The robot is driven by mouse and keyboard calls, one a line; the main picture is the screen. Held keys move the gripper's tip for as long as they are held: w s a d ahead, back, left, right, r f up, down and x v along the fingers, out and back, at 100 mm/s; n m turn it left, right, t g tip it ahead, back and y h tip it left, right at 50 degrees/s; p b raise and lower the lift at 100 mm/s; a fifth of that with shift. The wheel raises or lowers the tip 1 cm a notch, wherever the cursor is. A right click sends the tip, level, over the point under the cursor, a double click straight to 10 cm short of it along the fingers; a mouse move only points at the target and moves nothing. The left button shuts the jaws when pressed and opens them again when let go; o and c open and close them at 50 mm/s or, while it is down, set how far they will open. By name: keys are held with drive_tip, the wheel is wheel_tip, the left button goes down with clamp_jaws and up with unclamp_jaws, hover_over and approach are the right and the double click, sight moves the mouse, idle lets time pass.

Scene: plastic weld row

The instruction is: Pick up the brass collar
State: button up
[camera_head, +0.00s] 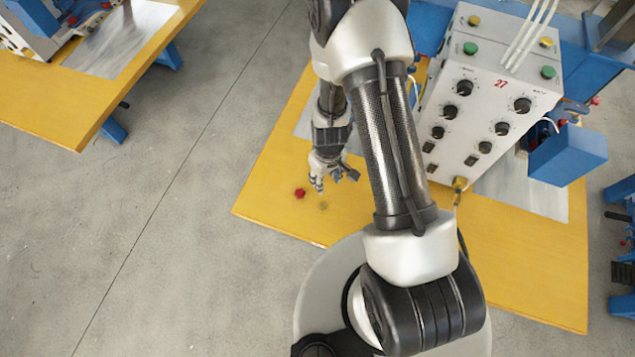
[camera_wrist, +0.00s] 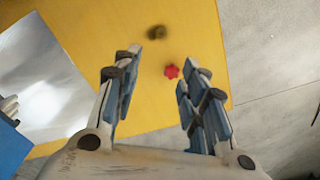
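The brass collar (camera_head: 323,206) lies on the yellow tabletop (camera_head: 262,205) near its front-left edge, small and dull, close in colour to the table. It also shows in the wrist view (camera_wrist: 157,32) as a dark olive-brass ring beyond my fingertips. My gripper (camera_head: 334,180) hangs over the table just behind the collar in the head view. In the wrist view my gripper (camera_wrist: 160,80) has its two fingers spread wide with nothing between them. The gap from fingertips to collar cannot be told exactly.
A red star-shaped knob (camera_head: 300,193) lies beside the collar, and shows in the wrist view (camera_wrist: 171,71) near the right finger. A control box (camera_head: 490,100) marked 27 stands on the table to the right. A metal plate (camera_wrist: 45,80) lies on the table.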

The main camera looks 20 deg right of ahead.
wheel_tip(320, 180, down, 2)
drive_tip(key=b, duration=1.2)
hover_over(325, 207)
wheel_tip(325, 207, down, 12)
drive_tip(key=shift+w+d, duration=0.1)
drive_tip(key=shift+w, duration=0.05)
wheel_tip(325, 207, down, 5)
drive_tip(key=b, duration=0.6)
drive_tip(key=shift+f, duration=0.1)
drive_tip(key=shift+s, duration=0.2)
drive_tip(key=shift+c, duration=0.3)
drive_tip(key=c, duration=0.8)
